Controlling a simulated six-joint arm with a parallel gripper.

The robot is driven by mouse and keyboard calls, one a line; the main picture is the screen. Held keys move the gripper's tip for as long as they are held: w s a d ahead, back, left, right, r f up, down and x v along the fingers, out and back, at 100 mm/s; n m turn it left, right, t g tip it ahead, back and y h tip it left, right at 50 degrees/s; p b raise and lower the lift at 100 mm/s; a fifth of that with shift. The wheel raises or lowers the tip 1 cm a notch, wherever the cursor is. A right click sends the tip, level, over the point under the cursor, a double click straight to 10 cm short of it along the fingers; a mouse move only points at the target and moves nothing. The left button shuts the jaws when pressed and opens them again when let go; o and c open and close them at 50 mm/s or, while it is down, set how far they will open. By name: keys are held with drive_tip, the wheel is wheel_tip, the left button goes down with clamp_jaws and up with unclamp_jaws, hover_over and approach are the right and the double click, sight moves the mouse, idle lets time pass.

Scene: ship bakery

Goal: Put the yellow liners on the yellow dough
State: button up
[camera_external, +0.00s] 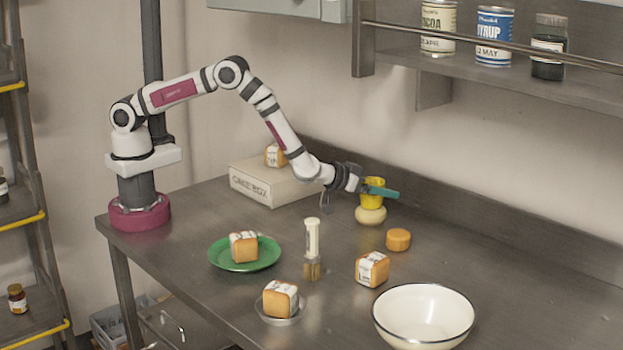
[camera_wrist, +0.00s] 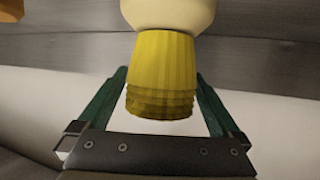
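The yellow liners (camera_external: 374,186), a pleated stack, stand upright between the green fingers of my gripper (camera_external: 380,190). In the wrist view the liners (camera_wrist: 162,75) fill the gap between the fingertips (camera_wrist: 163,75), which appear closed against their sides. The yellow dough (camera_external: 370,215), a pale rounded lump, sits on the steel counter directly below the liners. In the wrist view the dough (camera_wrist: 168,14) is at the top edge, against the narrow end of the liners. I cannot tell whether the liners' weight rests on it.
An orange puck (camera_external: 398,239) and a wrapped loaf (camera_external: 372,268) lie in front of the dough. A white bowl (camera_external: 424,312), a brush (camera_external: 312,250), a green plate (camera_external: 222,256) with a loaf and a cake box (camera_external: 265,184) stand around.

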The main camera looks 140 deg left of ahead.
drive_tip(key=shift+d+r, duration=0.2)
drive_tip(key=shift+r, duration=0.05)
drive_tip(key=w+d+r+m+t+h, duration=0.1)
drive_tip(key=d+r+m+t+h, duration=0.2)
drive_tip(key=d, duration=0.7)
drive_tip(key=w+d+r+m+t+h, duration=0.1)
drive_tip(key=d+r+m+h, duration=0.3)
drive_tip(key=d, duration=0.7)
drive_tip(key=w+d+r+m+t+h, duration=0.15)
drive_tip(key=d+r, duration=0.35)
drive_tip(key=d, duration=0.5)
drive_tip(key=s+d+r+m+g+h, duration=0.3)
drive_tip(key=s+d+m+g+h, duration=0.35)
drive_tip(key=s+d, duration=0.85)
drive_tip(key=s+a+m+g+y, duration=0.2)
drive_tip(key=s+a+m+y, duration=0.1)
drive_tip(key=s, duration=1.5)
drive_tip(key=a+m, duration=0.1)
drive_tip(key=m, duration=0.1)
drive_tip(key=shift+r+m+g+y, duration=0.2)
drive_tip(key=shift+m+g+y, duration=0.1)
drive_tip(key=shift+y, duration=0.1)
